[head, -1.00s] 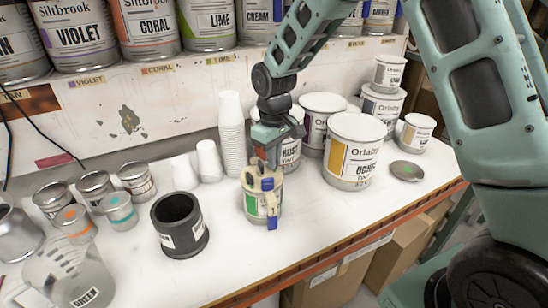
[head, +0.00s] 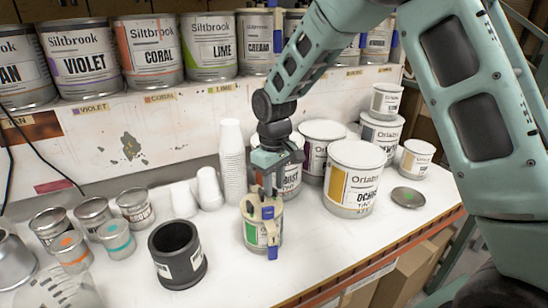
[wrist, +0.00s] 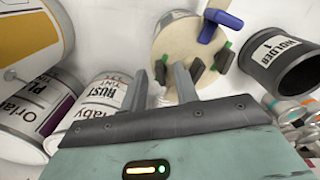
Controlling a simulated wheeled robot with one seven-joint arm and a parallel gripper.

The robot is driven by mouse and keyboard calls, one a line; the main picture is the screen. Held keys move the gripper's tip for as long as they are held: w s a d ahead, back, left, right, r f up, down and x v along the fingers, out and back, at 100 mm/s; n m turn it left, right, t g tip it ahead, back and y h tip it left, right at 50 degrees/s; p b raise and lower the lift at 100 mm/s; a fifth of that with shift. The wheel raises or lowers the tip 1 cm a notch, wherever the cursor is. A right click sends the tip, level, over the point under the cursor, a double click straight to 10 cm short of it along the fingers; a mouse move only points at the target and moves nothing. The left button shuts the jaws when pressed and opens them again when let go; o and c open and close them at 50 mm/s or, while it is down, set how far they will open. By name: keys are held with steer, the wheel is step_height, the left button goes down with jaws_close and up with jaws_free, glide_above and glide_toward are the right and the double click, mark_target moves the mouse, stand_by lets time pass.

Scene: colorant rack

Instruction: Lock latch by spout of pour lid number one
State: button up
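A small can with a green label (head: 257,233) stands on the bench and wears a beige pour lid (head: 251,212). The lid also shows in the wrist view (wrist: 181,38), with a blue piece (wrist: 222,20) at its far right edge and dark latches with green tabs (wrist: 222,57) near its rim. I cannot read a number on the lid. My gripper (head: 268,190) is just above the lid's back side. Whether a fingertip touches the lid is unclear.
The Rust can (head: 292,181) stands close behind my gripper. A black holder (head: 178,257) is at left, with several small tins (head: 93,213) beyond. Stacked white cups (head: 232,160) stand behind. The Ochre can (head: 352,180) is at right. Bench front is clear.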

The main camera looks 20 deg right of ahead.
step_height(320, 180, up, 16)
steer(key=b, duration=0.2)
steer(key=shift+r+b, duration=0.25)
steer(key=shift+b, duration=0.05)
steer(key=shift+c, duration=1.4)
steer(key=p, duration=1)
glide_toward(274, 189)
steer(key=f, duration=0.8)
steer(key=shift+w+f, duration=0.25)
steer(key=shift+f, duration=0.05)
steer(key=shift+c, duration=0.4)
jaws_close()
